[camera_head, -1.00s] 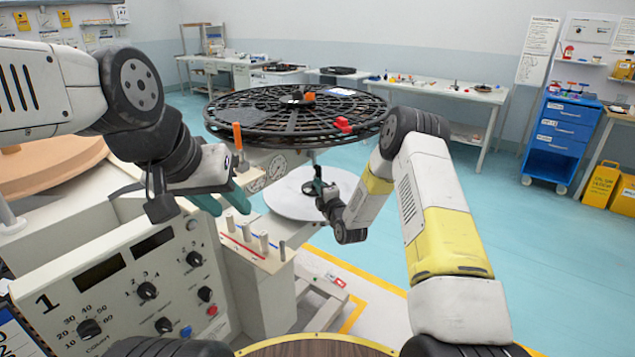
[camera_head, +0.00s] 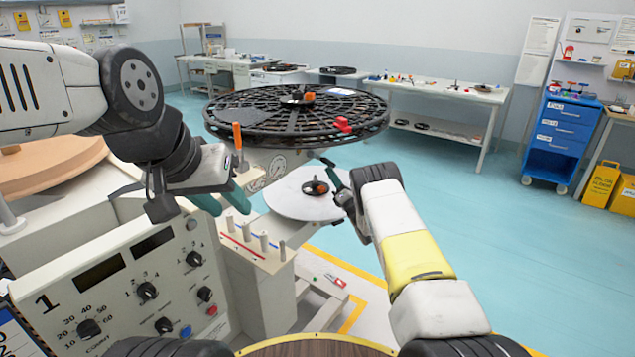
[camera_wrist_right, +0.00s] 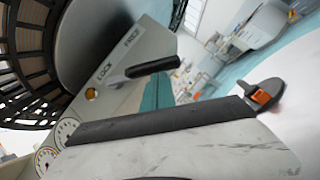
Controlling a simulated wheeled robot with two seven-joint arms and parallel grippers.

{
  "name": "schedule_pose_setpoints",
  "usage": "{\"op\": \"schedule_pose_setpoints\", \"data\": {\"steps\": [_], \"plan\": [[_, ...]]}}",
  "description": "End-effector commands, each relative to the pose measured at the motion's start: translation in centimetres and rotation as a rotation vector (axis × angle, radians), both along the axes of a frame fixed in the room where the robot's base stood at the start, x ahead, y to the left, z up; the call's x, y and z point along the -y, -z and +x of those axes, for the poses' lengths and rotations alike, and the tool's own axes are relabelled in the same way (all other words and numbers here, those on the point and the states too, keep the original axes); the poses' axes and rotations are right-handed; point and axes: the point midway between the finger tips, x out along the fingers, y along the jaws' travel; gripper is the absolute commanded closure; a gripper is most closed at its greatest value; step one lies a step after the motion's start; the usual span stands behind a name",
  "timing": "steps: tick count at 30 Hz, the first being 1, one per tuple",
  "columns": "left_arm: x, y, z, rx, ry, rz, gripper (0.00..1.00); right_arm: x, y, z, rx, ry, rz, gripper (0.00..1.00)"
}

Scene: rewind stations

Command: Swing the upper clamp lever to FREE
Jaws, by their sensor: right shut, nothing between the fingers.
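In the right wrist view a black-handled clamp lever (camera_wrist_right: 152,67) sits on a grey panel marked LOCK and FREE. Its handle points right, and I cannot tell which mark it is set to. The teal fingers of my right gripper (camera_wrist_right: 158,91) show just below the handle, with contact unclear. In the head view my right gripper (camera_head: 328,165) is shut and empty, in front of the machine under the big reel. The black lever is not clear there. My left gripper (camera_head: 221,204) is open and empty above the front console.
The large black reel (camera_head: 260,126) hangs over the pale round plate (camera_head: 290,203), which carries a black hub with an orange part (camera_head: 316,187). An orange-handled lever (camera_head: 237,136) stands by the gauges. Short metal pegs (camera_head: 253,237) stand near my left gripper.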

Motion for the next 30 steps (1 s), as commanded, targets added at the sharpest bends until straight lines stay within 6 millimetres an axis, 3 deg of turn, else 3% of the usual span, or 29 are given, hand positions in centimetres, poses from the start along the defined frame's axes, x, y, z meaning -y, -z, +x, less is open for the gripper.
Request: {"op": "schedule_pose_setpoints", "data": {"steps": [12,30], "plan": [[0.0,0.0,0.0,0.0,0.0,0.0,0.64,1.1,-1.7,1.6,-0.004,0.001,0.002,1.0],[0.0,0.0,0.0,0.0,0.0,0.0,0.64,1.5,-2.6,2.1,0.003,0.004,0.007,1.0]]}}
